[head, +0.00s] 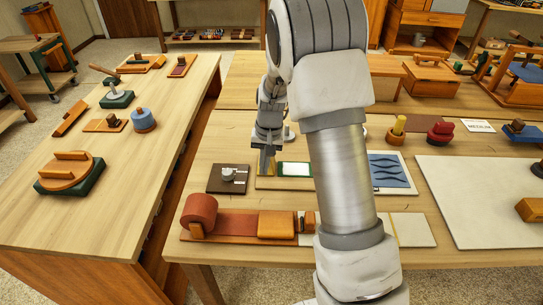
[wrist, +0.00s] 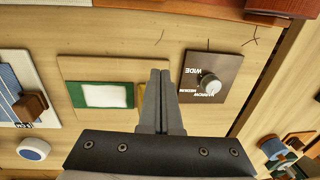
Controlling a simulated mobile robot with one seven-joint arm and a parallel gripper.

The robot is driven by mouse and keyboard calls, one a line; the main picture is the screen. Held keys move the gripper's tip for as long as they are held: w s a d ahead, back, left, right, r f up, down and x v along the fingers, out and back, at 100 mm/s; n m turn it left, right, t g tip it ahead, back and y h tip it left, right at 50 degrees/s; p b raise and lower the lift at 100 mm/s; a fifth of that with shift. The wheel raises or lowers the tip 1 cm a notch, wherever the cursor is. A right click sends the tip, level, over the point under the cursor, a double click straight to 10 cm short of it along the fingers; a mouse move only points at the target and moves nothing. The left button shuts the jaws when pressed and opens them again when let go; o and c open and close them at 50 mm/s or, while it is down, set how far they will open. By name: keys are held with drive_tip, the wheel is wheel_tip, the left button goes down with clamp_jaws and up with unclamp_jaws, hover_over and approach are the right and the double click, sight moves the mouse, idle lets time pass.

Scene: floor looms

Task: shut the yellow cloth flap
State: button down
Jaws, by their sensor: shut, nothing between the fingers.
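I cannot tell whether the fingertips touch the cloth.
A dark panel with a knob (head: 228,180), marked WIDE, MEDIUM and NARROW in the wrist view (wrist: 222,62), lies just beside the board. A blue wavy panel (head: 390,172) lies right of my arm. A wooden roller assembly (head: 240,223) lines the table's front edge.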

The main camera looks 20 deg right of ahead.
drive_tip(key=shift+s+d, duration=0.3)
drive_tip(key=shift+d, duration=0.6)
drive_tip(key=shift+s+d+f+b, duration=0.1)
drive_tip(key=shift+s+d+b, duration=0.1)
drive_tip(key=shift+d, duration=0.25)
drive_tip(key=shift+s+d+f+b, duration=0.1)
drive_tip(key=shift+d+b, duration=0.1)
drive_tip(key=shift+d, duration=0.25)
drive_tip(key=shift+d+f, duration=0.1)
drive_tip(key=shift+s+d+f+b, duration=0.15)
drive_tip(key=shift+d+b, duration=0.05)
drive_tip(key=shift+d, duration=0.2)
drive_tip(key=shift+s+d+f+b, duration=0.1)
drive_tip(key=shift+d+b, duration=0.05)
drive_tip(key=shift+d, duration=0.2)
drive_tip(key=shift+d+f, duration=0.1)
drive_tip(key=shift+s+d+f+b, duration=0.25)
drive_tip(key=shift+d+f+b, duration=0.15)
drive_tip(key=shift+d, duration=0.3)
drive_tip(key=shift+d+f, duration=0.1)
